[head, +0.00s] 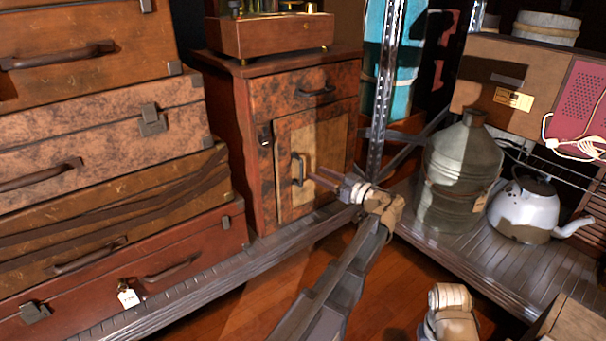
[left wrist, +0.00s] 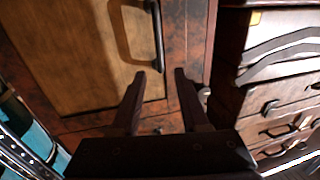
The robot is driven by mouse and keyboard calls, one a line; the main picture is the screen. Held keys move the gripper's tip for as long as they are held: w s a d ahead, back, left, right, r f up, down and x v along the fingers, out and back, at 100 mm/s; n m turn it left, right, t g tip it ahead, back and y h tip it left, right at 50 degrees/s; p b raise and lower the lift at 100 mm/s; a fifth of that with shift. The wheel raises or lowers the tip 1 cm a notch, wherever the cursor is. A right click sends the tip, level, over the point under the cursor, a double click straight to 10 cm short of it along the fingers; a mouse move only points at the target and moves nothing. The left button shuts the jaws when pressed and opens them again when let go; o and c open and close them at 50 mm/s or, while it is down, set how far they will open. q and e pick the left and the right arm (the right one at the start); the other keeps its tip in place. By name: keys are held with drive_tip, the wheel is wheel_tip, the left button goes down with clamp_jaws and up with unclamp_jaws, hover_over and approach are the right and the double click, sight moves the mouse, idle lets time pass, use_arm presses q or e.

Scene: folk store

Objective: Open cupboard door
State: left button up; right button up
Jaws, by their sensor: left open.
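The wooden cupboard (head: 235,110) has a mottled red-brown frame, a drawer on top and a paler door (head: 325,150) below. The door looks shut. Its dark upright handle (head: 298,170) is on the door's left side. My left gripper (head: 316,177) is just in front of the door, right of the handle. In the left wrist view, the open fingers (left wrist: 160,74) point at the door (left wrist: 85,50). One end of the handle (left wrist: 157,35) lies at the gap between the fingertips; whether they touch it I cannot tell.
Stacked suitcases (head: 100,150) stand left of the cupboard. A metal shelf post (head: 382,90) rises right of it. A metal can (head: 462,170) and a white kettle (head: 525,210) stand on the right shelf. A wooden box device (head: 270,35) sits on top of the cupboard.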

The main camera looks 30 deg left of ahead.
sight(301, 163)
use_arm(q)
drive_tip(key=shift+w+a, duration=0.25)
drive_tip(key=shift+a, duration=1)
drive_tip(key=shift+w+a, duration=0.25)
drive_tip(key=shift+a, duration=1.05)
drive_tip(key=shift+w+a, duration=0.25)
drive_tip(key=shift+a, duration=1)
clamp_jaws()
